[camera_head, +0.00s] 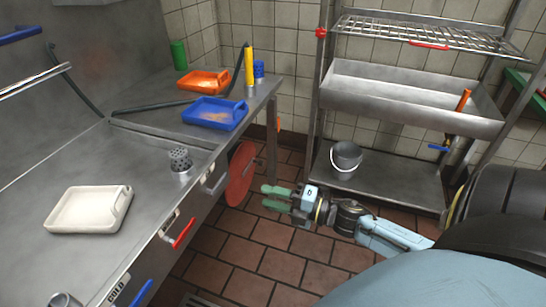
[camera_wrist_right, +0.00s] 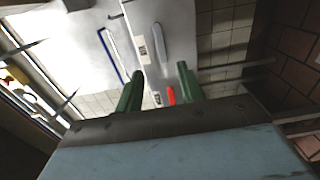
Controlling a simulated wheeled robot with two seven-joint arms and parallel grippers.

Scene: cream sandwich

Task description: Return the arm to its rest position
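My right gripper (camera_head: 277,198) reaches in from the right in the head view, low over the tiled floor and in front of the counter. Its two green fingers are apart with nothing between them. The right wrist view also shows both fingers (camera_wrist_right: 158,88) spread and empty, with the counter's front beyond them. My left gripper does not show in either view.
The steel counter (camera_head: 140,155) on the left bears a white tray (camera_head: 88,209), an orange tray (camera_head: 203,81) and a blue tray (camera_head: 214,113). A red round board (camera_head: 240,174) is at its end. A steel shelf rack (camera_head: 390,180) holds a bucket (camera_head: 346,156). Floor (camera_head: 245,262) between is clear.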

